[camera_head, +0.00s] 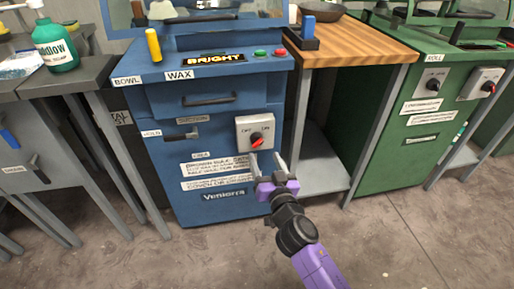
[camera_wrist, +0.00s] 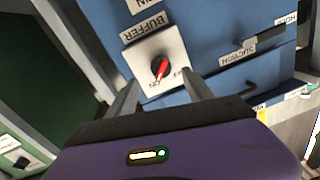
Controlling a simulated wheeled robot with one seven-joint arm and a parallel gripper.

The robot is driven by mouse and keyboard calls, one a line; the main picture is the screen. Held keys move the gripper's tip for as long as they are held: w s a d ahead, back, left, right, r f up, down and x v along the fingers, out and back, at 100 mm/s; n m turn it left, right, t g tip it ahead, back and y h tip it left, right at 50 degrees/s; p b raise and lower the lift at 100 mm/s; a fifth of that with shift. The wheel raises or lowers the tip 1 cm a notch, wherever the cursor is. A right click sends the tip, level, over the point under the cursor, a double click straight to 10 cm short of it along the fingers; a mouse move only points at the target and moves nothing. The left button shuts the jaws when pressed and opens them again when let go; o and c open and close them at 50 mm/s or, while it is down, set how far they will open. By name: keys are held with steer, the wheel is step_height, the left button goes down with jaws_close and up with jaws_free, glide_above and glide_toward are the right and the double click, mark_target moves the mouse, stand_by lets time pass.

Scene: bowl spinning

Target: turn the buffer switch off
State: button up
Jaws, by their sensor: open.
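The buffer switch (camera_head: 254,132) is a pale square plate with a black and red knob on the front of the blue cabinet. In the wrist view the switch (camera_wrist: 160,68) appears turned round, with a BUFFER label (camera_wrist: 143,27) beside it. The red pointer (camera_wrist: 161,70) slants, its lower end near the ON mark in that view. The OFF mark to the right is partly hidden by a finger. My purple gripper (camera_head: 267,166) is open and empty just below the switch. In the wrist view its two fingers (camera_wrist: 160,88) reach towards the plate, either side of the knob. I cannot tell whether they touch the plate.
The blue cabinet (camera_head: 220,100) has a drawer handle and a suction handle (camera_head: 181,135) left of the switch. A wooden-topped table (camera_head: 355,42) stands to the right, then a green cabinet (camera_head: 400,140) with other switches. A grey bench (camera_head: 50,85) stands left. The floor in front is clear.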

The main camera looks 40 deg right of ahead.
mark_target(259, 145)
steer(key=shift+p+x, duration=0.5)
steer(key=shift+x, duration=3)
jaws_close()
